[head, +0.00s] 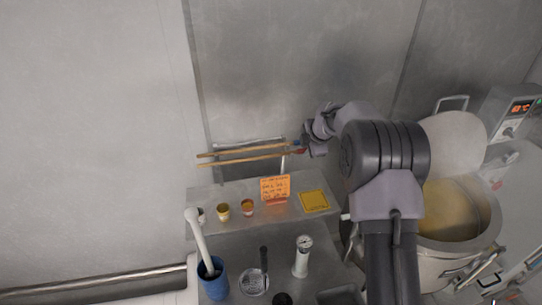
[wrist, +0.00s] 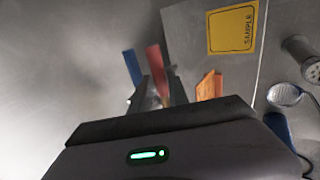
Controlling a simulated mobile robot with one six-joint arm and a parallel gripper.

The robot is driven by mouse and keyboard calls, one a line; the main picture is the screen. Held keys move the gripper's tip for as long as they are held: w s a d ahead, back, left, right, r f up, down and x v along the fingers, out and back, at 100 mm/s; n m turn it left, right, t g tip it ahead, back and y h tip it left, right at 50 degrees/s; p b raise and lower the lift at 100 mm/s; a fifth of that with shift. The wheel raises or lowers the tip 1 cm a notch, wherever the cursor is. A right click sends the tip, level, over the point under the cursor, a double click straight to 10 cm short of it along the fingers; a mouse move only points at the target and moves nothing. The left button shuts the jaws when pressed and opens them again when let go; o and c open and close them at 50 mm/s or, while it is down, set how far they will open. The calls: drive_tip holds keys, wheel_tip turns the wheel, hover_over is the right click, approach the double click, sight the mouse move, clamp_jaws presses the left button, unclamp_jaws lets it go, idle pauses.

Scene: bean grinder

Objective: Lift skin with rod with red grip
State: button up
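Two long wooden rods lie side by side on a wall rack in the head view, the lower one (head: 245,160) closer to the shelf. In the wrist view one rod ends in a red grip (wrist: 156,68) and the other in a blue grip (wrist: 132,67). My gripper (head: 302,148) is at the right end of the rods. In the wrist view my gripper's fingers (wrist: 160,88) are on either side of the red grip; whether they press on it cannot be told. The round pot (head: 446,212) at right holds a yellowish surface, partly hidden by my arm; a skin is not distinct.
A blue container (head: 212,280) and a strainer (head: 253,282) are nearer. The wall stands close behind the rods.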

clamp_jaws()
wheel_tip(320, 180, up, 10)
drive_tip(key=shift+p, duration=0.35)
idle(0.5)
